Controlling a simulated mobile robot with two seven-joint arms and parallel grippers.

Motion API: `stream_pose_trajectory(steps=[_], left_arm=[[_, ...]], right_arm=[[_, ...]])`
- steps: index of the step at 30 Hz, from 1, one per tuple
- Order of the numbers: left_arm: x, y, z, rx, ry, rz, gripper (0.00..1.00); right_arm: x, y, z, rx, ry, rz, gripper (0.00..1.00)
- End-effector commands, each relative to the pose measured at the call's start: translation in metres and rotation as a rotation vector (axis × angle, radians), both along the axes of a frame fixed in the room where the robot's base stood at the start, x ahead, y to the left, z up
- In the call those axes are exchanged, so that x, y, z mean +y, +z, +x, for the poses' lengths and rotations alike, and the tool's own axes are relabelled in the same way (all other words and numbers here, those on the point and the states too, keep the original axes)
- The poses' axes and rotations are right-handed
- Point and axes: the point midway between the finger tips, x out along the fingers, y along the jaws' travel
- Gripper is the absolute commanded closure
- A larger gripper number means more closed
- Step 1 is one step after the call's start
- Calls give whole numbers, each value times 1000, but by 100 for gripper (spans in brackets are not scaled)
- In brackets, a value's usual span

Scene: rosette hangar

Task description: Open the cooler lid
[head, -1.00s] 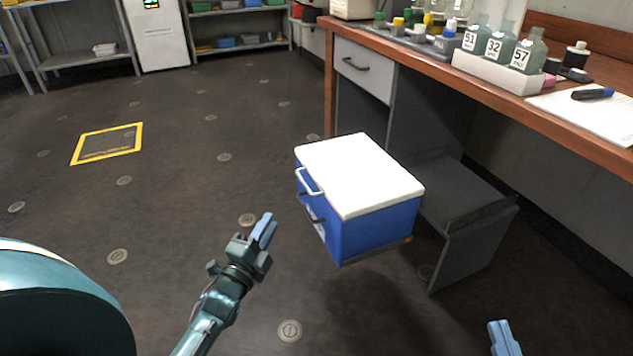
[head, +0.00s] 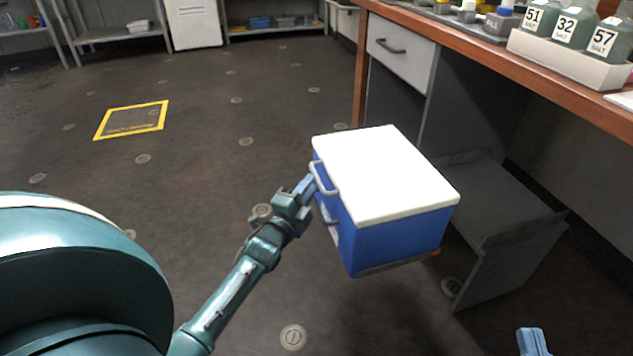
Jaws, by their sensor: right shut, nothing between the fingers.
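The cooler (head: 400,238) is a blue box with a white lid (head: 385,172), which lies closed and flat on top. A pale loop handle (head: 323,178) sticks out at the lid's left edge, and a second handle (head: 327,214) sits lower on the blue side. My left gripper (head: 307,185) is right at the lid handle, its blue fingers pointing toward it. I cannot tell whether they touch the handle or how far apart they are. My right gripper (head: 532,341) shows only its blue fingertips at the bottom edge; they are together and empty, away from the cooler.
A wooden-topped desk (head: 470,38) with a drawer (head: 400,55) stands behind and right of the cooler, holding labelled bottles (head: 570,28). A low grey panel (head: 510,262) is close to the cooler's right. Open floor with a yellow-framed square (head: 131,120) lies to the left.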

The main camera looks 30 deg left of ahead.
Motion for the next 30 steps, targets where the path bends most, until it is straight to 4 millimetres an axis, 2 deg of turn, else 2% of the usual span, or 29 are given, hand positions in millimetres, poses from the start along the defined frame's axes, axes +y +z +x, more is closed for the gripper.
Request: stream_pose_trajectory(steps=[3, 9, 19, 27, 30], left_arm=[[2, 1, 21, -2, 0, 0, 80], [4, 4, 39, 0, 1, 0, 80], [4, 6, 42, 1, 1, -1, 80], [4, 6, 42, 1, 0, -1, 100], [4, 6, 42, 0, 0, -1, 100]], right_arm=[[1, -2, 0, -4, 10, 20, 100], [2, -3, 1, -1, 16, 35, 100], [3, 4, 0, -11, 22, 46, 100], [3, 3, -1, -11, 26, 41, 100], [3, 2, -1, -9, 26, 39, 100]])
